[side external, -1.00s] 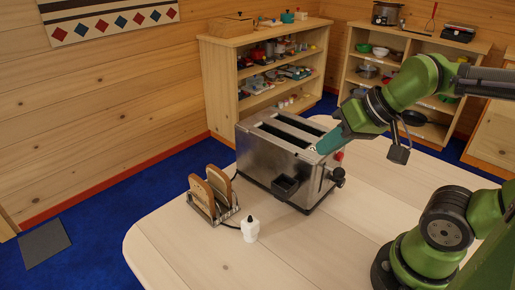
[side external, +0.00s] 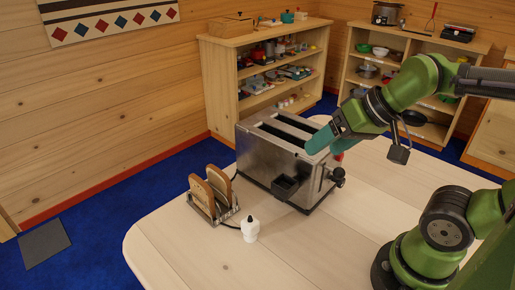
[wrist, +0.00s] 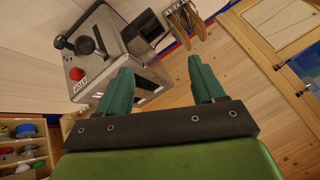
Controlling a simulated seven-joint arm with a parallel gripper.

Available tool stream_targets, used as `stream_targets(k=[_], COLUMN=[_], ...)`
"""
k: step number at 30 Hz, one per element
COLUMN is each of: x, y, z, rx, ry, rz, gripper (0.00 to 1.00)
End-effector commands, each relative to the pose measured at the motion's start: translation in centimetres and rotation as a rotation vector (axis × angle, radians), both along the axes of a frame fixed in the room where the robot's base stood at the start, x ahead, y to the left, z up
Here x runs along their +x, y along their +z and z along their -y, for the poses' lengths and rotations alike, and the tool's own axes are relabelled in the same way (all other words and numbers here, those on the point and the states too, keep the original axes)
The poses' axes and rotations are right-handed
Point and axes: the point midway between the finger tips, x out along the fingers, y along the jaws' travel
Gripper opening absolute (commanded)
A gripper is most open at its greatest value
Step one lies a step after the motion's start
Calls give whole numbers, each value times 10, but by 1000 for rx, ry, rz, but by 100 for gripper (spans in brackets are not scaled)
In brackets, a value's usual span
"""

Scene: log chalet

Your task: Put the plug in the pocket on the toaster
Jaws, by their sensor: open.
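The white plug (side external: 250,229) stands on the table at the front of the toaster, with a dark cord beside it. The steel toaster (side external: 262,158) stands on the table; it also shows in the wrist view (wrist: 112,45). The pocket (side external: 285,187) is a small black open box on the toaster's near side and looks empty. My gripper (side external: 315,146) is above the toaster's right end, well above and to the right of the plug. In the wrist view my gripper (wrist: 161,67) has its two green fingers apart with nothing between them. I cannot make out the plug there.
A toast rack (side external: 213,195) with bread slices stands left of the plug. A black lever knob (side external: 338,176) sticks out from the toaster's right end. The table's front (side external: 280,255) is clear. Shelves (side external: 270,75) stand behind.

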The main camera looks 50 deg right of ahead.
Motion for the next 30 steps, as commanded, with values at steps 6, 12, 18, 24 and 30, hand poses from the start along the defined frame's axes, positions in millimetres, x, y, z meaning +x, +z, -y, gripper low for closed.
stream_targets(k=[6, 12, 18, 24, 30], x=[1, 27, 65, 94, 110], y=[-7, -24, -46, -69, -65], z=[-6, -33, -75, -109, -116], rx=[0, -41, -136, -233, -277], ry=[25, 143, 276, 341, 316], rz=[-30, -181, -385, -537, -581], gripper=[68, 68, 68, 68, 68])
